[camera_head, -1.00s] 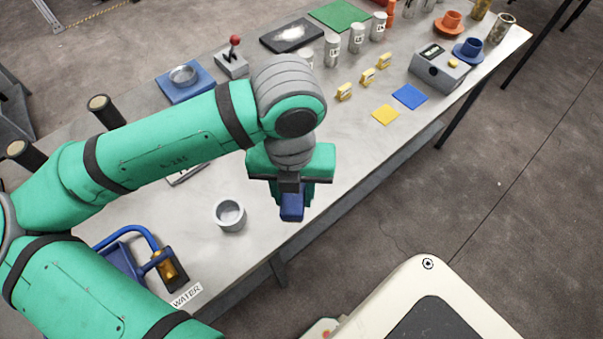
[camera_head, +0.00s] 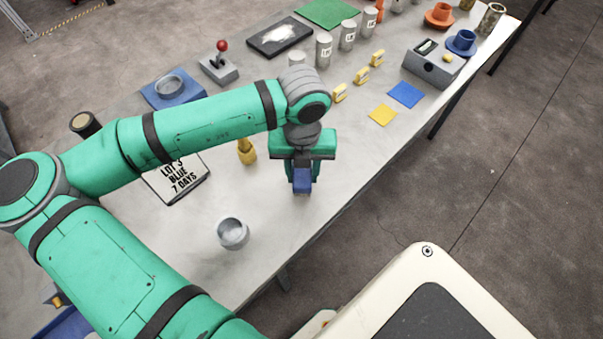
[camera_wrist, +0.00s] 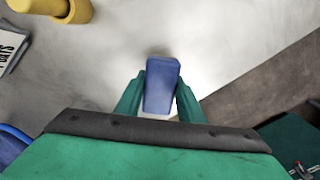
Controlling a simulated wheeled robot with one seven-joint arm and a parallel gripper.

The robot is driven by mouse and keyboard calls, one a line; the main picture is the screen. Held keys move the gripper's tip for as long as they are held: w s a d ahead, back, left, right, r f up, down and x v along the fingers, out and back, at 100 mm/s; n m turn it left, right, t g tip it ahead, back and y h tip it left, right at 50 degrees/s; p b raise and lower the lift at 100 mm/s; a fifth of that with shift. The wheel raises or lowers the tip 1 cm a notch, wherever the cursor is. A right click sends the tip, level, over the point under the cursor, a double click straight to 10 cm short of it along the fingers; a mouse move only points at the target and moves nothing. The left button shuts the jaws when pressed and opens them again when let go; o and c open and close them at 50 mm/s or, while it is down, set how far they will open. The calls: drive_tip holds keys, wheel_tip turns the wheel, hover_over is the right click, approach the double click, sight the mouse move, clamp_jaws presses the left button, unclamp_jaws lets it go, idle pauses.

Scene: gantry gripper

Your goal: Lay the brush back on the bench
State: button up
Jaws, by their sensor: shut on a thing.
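My gripper (camera_head: 302,178) is shut on a blue block-like thing, which I take to be the brush (camera_head: 302,184). In the wrist view the brush (camera_wrist: 161,88) sits between the two green fingers of my gripper (camera_wrist: 158,98), with a pale strip at its near end. The bench (camera_head: 280,215) is a long light grey top below the gripper. The brush appears over the bench near its front edge. I cannot tell whether it touches the top.
A grey cup (camera_head: 233,234) stands to the lower left of the gripper. A yellow object (camera_head: 246,152) and a lettered sign (camera_head: 178,178) are to the left. Yellow clips (camera_head: 361,75), a yellow square (camera_head: 382,115) and a blue square (camera_head: 405,95) lie to the right. Bare bench surrounds the brush.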

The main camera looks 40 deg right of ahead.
sight(301, 177)
drive_tip(key=f, duration=0.3)
drive_tip(key=shift+w+d+f, duration=0.1)
drive_tip(key=shift+w, duration=0.3)
drive_tip(key=shift+s+d+f, duration=0.15)
drive_tip(key=shift+s+f, duration=0.05)
drive_tip(key=shift+s, duration=0.05)
drive_tip(key=shift+f, duration=0.1)
drive_tip(key=o, duration=1.1)
wheel_tip(301, 177, up, 12)
drive_tip(key=shift+r, duration=0.15)
drive_tip(key=shift+w, duration=0.1)
